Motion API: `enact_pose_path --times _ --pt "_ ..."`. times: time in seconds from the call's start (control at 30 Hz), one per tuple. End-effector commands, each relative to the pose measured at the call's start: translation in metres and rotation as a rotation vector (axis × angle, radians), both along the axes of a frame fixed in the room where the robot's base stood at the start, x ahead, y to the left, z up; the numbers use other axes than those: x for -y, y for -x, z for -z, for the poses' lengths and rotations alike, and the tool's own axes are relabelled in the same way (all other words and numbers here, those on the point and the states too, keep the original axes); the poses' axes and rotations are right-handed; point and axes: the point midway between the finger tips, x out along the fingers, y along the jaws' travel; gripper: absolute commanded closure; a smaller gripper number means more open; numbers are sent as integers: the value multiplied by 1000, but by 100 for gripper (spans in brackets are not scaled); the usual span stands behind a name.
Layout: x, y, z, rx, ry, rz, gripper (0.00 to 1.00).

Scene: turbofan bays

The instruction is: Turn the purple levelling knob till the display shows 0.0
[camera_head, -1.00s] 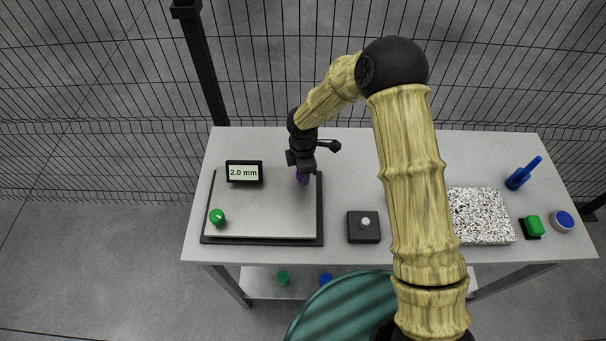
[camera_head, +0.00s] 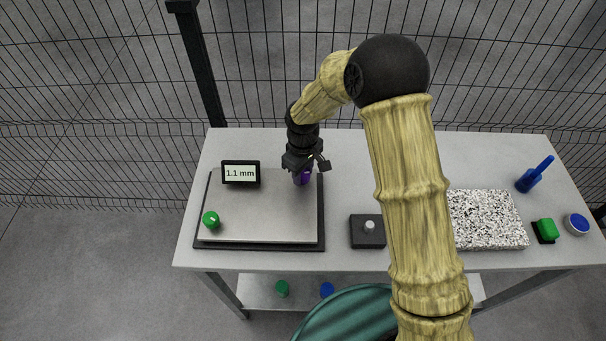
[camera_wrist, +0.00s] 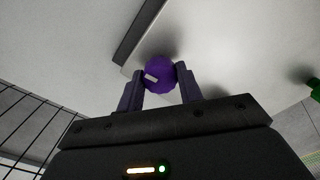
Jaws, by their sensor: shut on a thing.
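The purple levelling knob (camera_head: 303,178) sits at the back right corner of a grey levelling plate (camera_head: 262,215) on the table. In the wrist view the knob (camera_wrist: 160,75) is round with a pale mark on its left side. My gripper (camera_head: 302,172) comes down on it from above. Its two fingers (camera_wrist: 160,84) are shut on the knob, one on each side. The display (camera_head: 240,173) at the plate's back left reads 1.1 mm. In the head view my gripper hides part of the knob.
A green knob (camera_head: 211,220) is at the plate's front left. A black box with a grey button (camera_head: 368,229) stands right of the plate. A speckled block (camera_head: 488,220), a blue brush-like tool (camera_head: 535,175), a green block (camera_head: 547,230) and a blue round tin (camera_head: 577,224) lie farther right. A wire fence stands behind.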

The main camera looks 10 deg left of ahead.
Motion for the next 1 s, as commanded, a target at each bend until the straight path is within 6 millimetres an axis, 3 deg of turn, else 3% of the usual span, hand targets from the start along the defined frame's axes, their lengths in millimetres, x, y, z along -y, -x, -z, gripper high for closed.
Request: enact_pose_path --times 1.0 --pt "-2 -2 -2 5 -6 944 87"
